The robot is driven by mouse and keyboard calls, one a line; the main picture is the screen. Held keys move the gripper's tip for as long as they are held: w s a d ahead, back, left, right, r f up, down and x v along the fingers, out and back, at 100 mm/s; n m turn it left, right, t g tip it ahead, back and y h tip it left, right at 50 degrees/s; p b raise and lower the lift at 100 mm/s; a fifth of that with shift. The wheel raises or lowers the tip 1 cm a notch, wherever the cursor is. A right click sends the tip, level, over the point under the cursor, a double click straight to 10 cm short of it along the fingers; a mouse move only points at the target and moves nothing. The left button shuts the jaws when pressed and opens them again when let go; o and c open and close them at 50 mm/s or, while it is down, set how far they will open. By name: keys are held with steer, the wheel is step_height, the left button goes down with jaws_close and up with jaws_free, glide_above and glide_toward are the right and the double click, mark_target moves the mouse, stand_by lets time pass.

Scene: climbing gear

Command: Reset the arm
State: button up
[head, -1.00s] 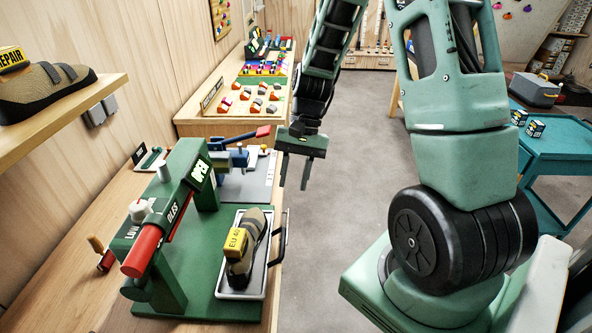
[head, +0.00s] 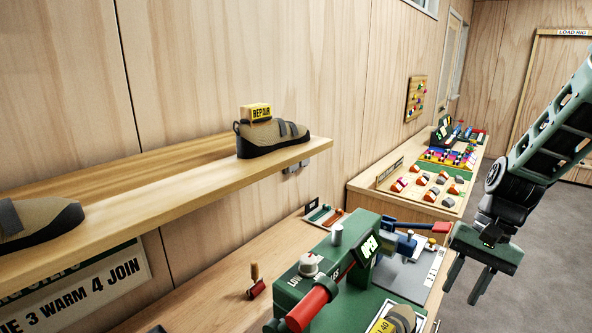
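My gripper (head: 469,281) is at the right of the head view, pointing down over the grey floor beside the bench. Its two dark fingers are apart with nothing between them. My green arm (head: 553,135) runs from it up to the right edge of the view. The gripper hangs to the right of the green press (head: 343,257) and is not touching anything that I can see.
The press has a red-handled lever (head: 312,303) and an OPEN sign. A shoe (head: 402,318) is cut off at the bottom edge. A wooden shelf (head: 180,190) at left holds a shoe with a REPAIR tag (head: 272,137). Floor (head: 515,222) is clear at right.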

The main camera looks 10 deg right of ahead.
steer(key=s+a+n+t+h+b, duration=0.1)
steer(key=s+a+n+b, duration=0.1)
steer(key=s+a+n, duration=0.5)
steer(key=s+a+r+n+h+b, duration=0.1)
steer(key=s+a+n+h+b, duration=0.1)
steer(key=s+a+n, duration=0.6)
steer(key=s+a, duration=0.1)
steer(key=a, duration=0.6)
steer(key=shift+s+t+h+b, duration=0.2)
steer(key=shift+t+h+b, duration=0.1)
steer(key=shift+t, duration=0.1)
stand_by(0.4)
